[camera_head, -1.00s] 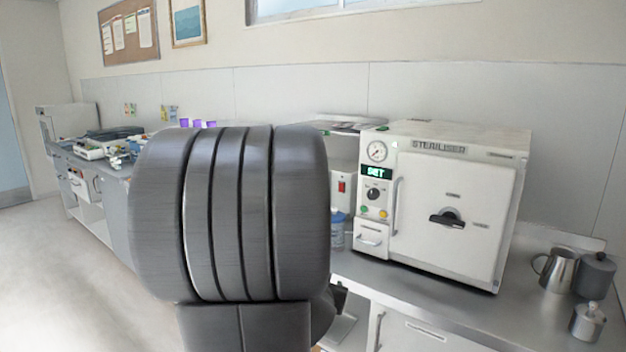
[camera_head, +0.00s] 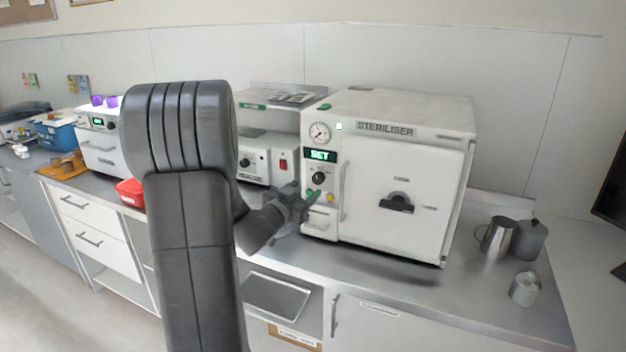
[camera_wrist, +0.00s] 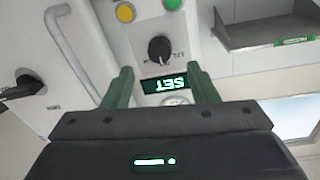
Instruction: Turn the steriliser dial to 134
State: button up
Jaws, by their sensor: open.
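The white steriliser (camera_head: 405,160) stands on the counter. Its black dial (camera_head: 318,178) is on the left panel, below a green display (camera_head: 320,156) that appears to read SET and a round gauge (camera_head: 319,132). My gripper (camera_head: 306,194) is just in front of this panel, below and left of the dial. In the wrist view the panel appears upside down. The dial (camera_wrist: 159,49) lies beyond the tips and between the lines of my two open green fingers (camera_wrist: 160,70). I see no contact with it. The dial's small scale marks are too small to read.
A yellow button (camera_wrist: 125,12) and a green button (camera_wrist: 172,3) sit near the dial. The door handle bar (camera_wrist: 72,55) runs beside the panel. Metal jugs (camera_head: 496,238) stand on the counter at right. Another white device (camera_head: 262,158) stands left of the steriliser.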

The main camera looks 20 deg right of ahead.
aim_at(317, 180)
jog(key=p+x, duration=0.1)
jog(key=x, duration=0.5)
jog(key=shift+c, duration=0.4)
jog(key=c, duration=0.9)
jog(key=shift+f+m+b, duration=0.1)
jog(key=shift+m+b, duration=0.2)
jog(key=shift+b, duration=0.2)
jog(key=shift+m+b, duration=0.6)
jog(key=shift+m+y+b, duration=0.3)
jog(key=shift+m+b, duration=0.7)
jog(key=shift+m, duration=0.2)
jog(key=m+b, duration=0.3)
jog(key=m, duration=0.2)
jog(key=shift+m, duration=0.3)
